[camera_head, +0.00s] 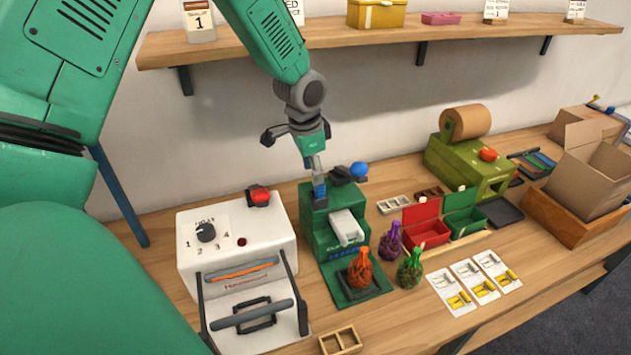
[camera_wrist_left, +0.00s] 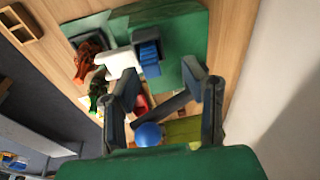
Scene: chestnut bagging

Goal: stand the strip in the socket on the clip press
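The clip press (camera_head: 318,235) is a green machine in the middle of the bench, with a white chute (camera_head: 346,228) and a lever ending in a blue knob (camera_head: 358,169). The blue strip (camera_head: 319,190) stands at the press's top left. In the left wrist view the ridged blue strip (camera_wrist_left: 150,54) sits in a dark socket (camera_wrist_left: 151,70) on the green press. My left gripper (camera_head: 316,166) is above the press, close over the strip. In the left wrist view its fingers (camera_wrist_left: 170,82) are spread apart with nothing gripped; the strip lies beyond them. My right gripper is not in view.
A white heat sealer (camera_head: 237,235) stands left of the press. An orange-red bag (camera_head: 360,270) is on the press's front plate, with purple (camera_head: 391,241) and green (camera_head: 410,268) bags to its right. Red (camera_head: 427,233) and green (camera_head: 466,222) boxes stand farther right. A shelf (camera_head: 390,36) runs above.

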